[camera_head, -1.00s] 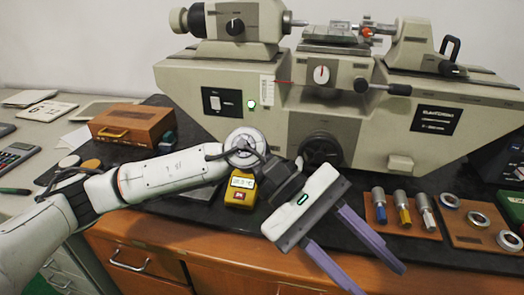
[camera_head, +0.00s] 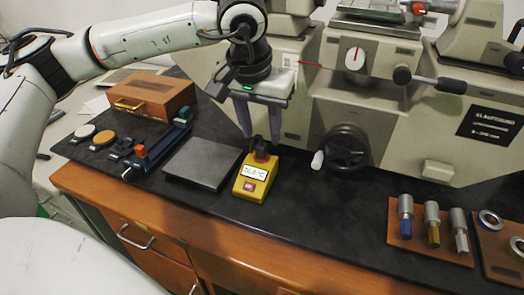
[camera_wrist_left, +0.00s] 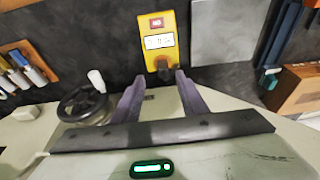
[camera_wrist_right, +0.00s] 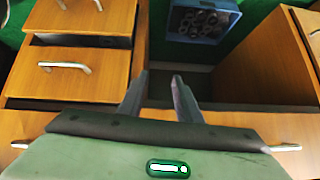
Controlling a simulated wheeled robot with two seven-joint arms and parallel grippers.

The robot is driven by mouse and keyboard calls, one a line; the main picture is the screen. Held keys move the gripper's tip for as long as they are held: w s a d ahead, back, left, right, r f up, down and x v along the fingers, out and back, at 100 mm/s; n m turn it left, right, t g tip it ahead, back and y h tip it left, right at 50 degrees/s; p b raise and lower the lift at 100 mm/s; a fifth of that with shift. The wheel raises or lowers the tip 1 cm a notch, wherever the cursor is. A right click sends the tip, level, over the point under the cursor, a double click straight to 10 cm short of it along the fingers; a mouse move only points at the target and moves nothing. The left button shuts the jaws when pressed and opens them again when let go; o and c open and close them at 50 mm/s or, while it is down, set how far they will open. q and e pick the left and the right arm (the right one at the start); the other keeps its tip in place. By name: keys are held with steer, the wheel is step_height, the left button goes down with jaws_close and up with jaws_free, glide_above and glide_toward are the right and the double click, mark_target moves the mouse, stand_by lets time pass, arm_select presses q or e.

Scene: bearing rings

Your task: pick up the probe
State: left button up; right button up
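A yellow meter (camera_head: 254,180) with a lit display and a red button stands on the black bench top. The probe appears to be the small dark piece (camera_head: 262,151) at the meter's back end; it also shows in the left wrist view (camera_wrist_left: 164,69). My left gripper (camera_head: 261,138) points down at this piece. Its two purple fingers are apart, one to each side of the dark piece; I cannot tell whether they touch it. In the left wrist view the meter (camera_wrist_left: 159,40) lies just beyond the fingertips. My right gripper (camera_wrist_right: 160,76) is open and empty, in front of drawers.
A grey plate (camera_head: 205,162) lies left of the meter, with a blue-black tool (camera_head: 158,147) and a wooden box (camera_head: 150,95) beyond. The large machine's handwheel (camera_head: 346,147) is close on the right.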

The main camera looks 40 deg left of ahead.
mark_target(261, 145)
arm_select(q)
steer(key=x, duration=0.4)
steer(key=shift+s+a+f, duration=0.1)
steer(key=shift+a+f, duration=0.15)
steer(key=shift+a, duration=0.1)
steer(key=shift+f, duration=0.45)
jaws_close()
